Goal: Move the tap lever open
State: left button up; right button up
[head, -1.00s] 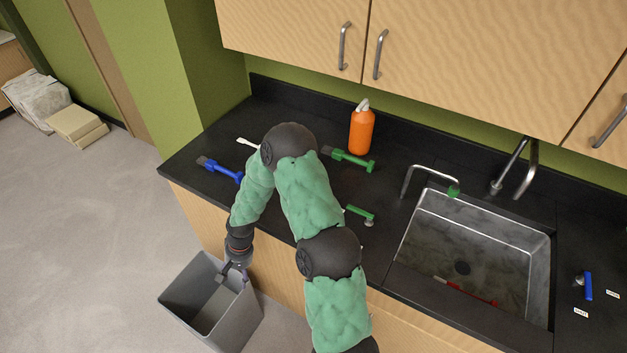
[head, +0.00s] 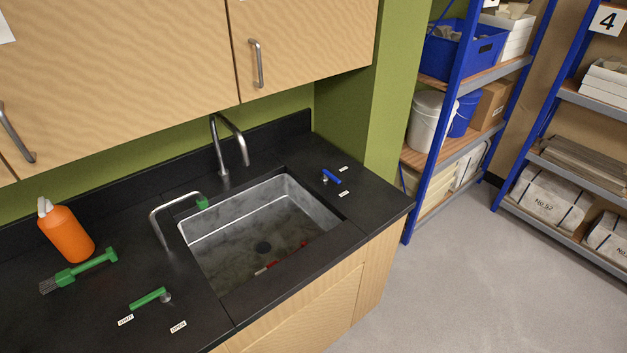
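The green tap lever (head: 148,299) lies on the black counter left of the sink. Its pivot is at its right end and its handle points left. A label reading SHUT (head: 125,320) is below the handle's free end; a label reading OPEN (head: 178,327) is below the pivot. A blue tap lever (head: 332,177) is on the counter right of the sink, between two small labels too small to read. A bent steel tap with a green tip (head: 175,203) and a taller plain steel tap (head: 229,143) stand by the sink. Neither gripper is in view.
The steel sink (head: 215,262) holds a red tool (head: 288,257). An orange bottle (head: 66,234) and a green brush (head: 80,270) are left of the green lever. Cabinets (head: 300,40) hang above. Shelving (head: 436,150) stands right, with clear floor before it.

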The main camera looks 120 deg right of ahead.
aim_at(325, 174)
jog(key=i+z, duration=0.1)
jog(key=z, duration=1.4)
